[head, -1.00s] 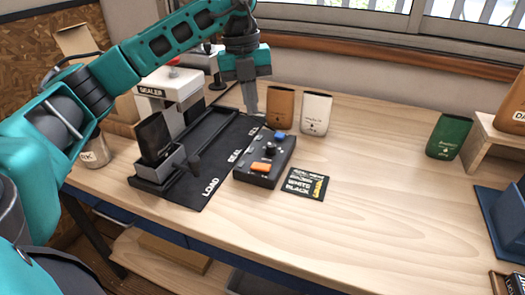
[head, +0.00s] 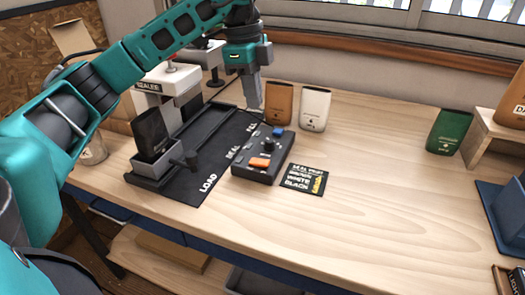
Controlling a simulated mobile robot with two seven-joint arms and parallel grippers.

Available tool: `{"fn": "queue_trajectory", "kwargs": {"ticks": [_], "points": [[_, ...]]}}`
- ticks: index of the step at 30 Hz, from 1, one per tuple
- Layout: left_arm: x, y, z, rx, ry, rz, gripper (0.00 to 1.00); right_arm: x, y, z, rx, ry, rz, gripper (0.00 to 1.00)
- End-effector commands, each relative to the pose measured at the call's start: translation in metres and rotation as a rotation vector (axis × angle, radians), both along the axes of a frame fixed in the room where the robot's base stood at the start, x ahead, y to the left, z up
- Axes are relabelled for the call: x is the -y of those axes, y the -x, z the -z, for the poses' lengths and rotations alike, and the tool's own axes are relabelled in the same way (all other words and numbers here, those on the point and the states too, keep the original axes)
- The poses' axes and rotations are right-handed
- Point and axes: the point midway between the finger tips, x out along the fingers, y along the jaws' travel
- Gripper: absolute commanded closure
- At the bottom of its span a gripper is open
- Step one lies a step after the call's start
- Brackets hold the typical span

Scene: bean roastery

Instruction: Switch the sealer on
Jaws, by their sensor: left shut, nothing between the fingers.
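The box carries an orange switch (head: 260,162), a black knob (head: 269,145) and a blue button (head: 278,132). My left gripper (head: 254,106) is shut and empty, pointing down behind the box's far end, apart from the orange switch. My left arm hides part of the sealer. My right gripper is out of view.
A black pouch (head: 150,130) stands in a grey carriage (head: 158,166) on the mat (head: 222,140). Brown (head: 279,103) and white (head: 314,108) pouches stand close behind the gripper. A label card (head: 304,180) lies right of the box. The bench's front right (head: 390,205) is clear.

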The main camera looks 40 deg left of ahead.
Motion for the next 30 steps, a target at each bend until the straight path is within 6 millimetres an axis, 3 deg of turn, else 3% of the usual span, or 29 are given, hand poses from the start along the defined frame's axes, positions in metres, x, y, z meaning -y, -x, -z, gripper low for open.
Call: {"fn": "queue_trajectory", "kwargs": {"ticks": [8, 22, 30], "points": [[0.001, 0.000, 0.011, -0.003, -0.001, 0.002, 1.00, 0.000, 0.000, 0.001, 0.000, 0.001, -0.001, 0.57], [0.014, -0.002, 0.103, -0.004, -0.001, 0.004, 1.00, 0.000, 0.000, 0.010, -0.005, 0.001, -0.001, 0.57], [0.018, -0.004, 0.135, -0.001, -0.001, 0.004, 1.00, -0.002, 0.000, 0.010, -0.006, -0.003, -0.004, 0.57]]}}
